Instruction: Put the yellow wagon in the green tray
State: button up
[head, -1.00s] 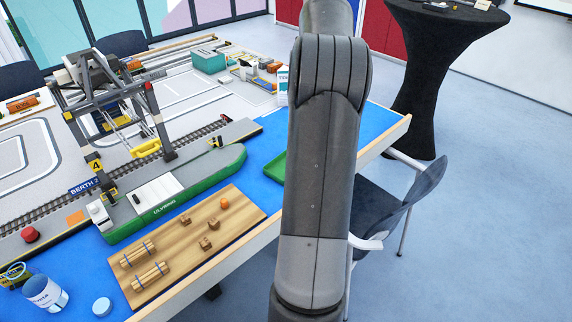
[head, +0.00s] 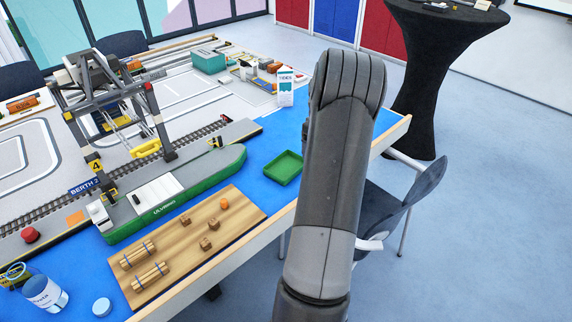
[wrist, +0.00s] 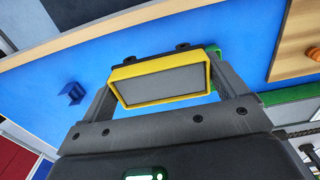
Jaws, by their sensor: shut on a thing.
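The yellow wagon (wrist: 160,79), a yellow-rimmed box with a grey inside, is held between the two fingers of my gripper (wrist: 166,84) in the wrist view. The gripper is shut on it, over the blue table surface. The green tray (head: 284,168) lies on the blue strip in the head view, right of the ship, and looks empty. In the wrist view a bit of green (wrist: 217,50), seemingly the tray, peeks out behind the wagon, which hides the rest. My gripper and the wagon are hidden behind my arm in the head view.
The green ship (head: 190,190) and a wooden board (head: 180,262) with blocks and bundles lie left of the tray. A white sign (head: 286,88) stands behind it. A gantry crane (head: 110,100) rises at left. A dark chair (head: 400,215) stands by the table's right edge.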

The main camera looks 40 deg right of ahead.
jog(key=w+a+f, duration=0.1)
jog(key=w+f, duration=0.1)
jog(key=w, duration=0.1)
jog(key=w+a+f, duration=0.1)
jog(key=w+f, duration=0.2)
jog(key=w, duration=0.1)
jog(key=w+a+f, duration=0.2)
jog(key=w, duration=0.1)
jog(key=shift+w+f, duration=0.15)
jog(key=shift+w, duration=0.2)
jog(key=shift+w+f, duration=0.1)
jog(key=shift+f, duration=1.95)
jog(key=shift+f, duration=0.15)
jog(key=o, duration=0.7)
jog(key=shift+o, duration=0.2)
